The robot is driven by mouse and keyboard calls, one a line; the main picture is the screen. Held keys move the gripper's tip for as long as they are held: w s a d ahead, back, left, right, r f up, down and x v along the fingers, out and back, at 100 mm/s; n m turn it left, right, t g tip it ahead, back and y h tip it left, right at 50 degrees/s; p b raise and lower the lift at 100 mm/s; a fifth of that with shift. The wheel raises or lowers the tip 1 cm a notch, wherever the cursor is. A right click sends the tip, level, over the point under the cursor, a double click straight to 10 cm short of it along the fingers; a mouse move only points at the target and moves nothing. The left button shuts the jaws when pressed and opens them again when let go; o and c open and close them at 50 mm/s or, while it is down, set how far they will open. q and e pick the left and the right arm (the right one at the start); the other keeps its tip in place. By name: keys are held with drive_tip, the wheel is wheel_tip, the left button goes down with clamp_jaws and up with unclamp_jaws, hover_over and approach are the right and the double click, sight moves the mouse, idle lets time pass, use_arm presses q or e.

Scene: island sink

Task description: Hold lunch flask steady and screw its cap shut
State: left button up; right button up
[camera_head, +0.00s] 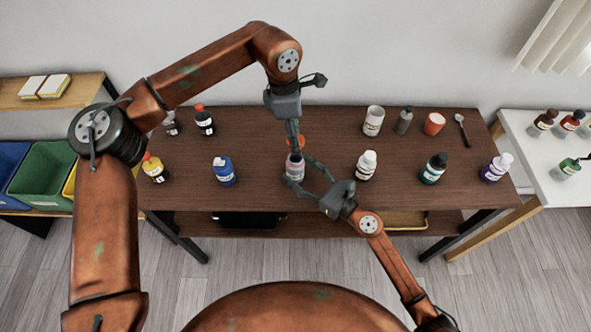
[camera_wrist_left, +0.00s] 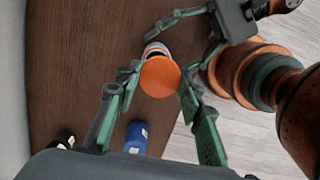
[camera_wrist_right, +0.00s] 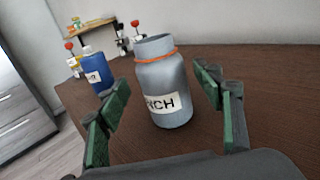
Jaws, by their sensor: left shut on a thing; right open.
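The lunch flask (camera_head: 294,171), grey with a white label, stands upright on the brown table. In the right wrist view the flask (camera_wrist_right: 163,82) shows an open mouth, an orange band at its neck and a label ending in "NCH". My left gripper (camera_head: 294,137) is shut on the round orange cap (camera_head: 299,142), above the flask. In the left wrist view the cap (camera_wrist_left: 160,76) partly hides the flask (camera_wrist_left: 155,50). My right gripper (camera_head: 299,172) is open, its fingers on either side of the flask; contact is not evident.
A blue bottle (camera_head: 223,171) stands left of the flask and a white-capped bottle (camera_head: 366,166) right of it. Bins (camera_head: 44,177) stand at the far left.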

drive_tip(key=shift+x, duration=1.35)
drive_tip(key=shift+w+d+f, duration=0.1)
clamp_jaws()
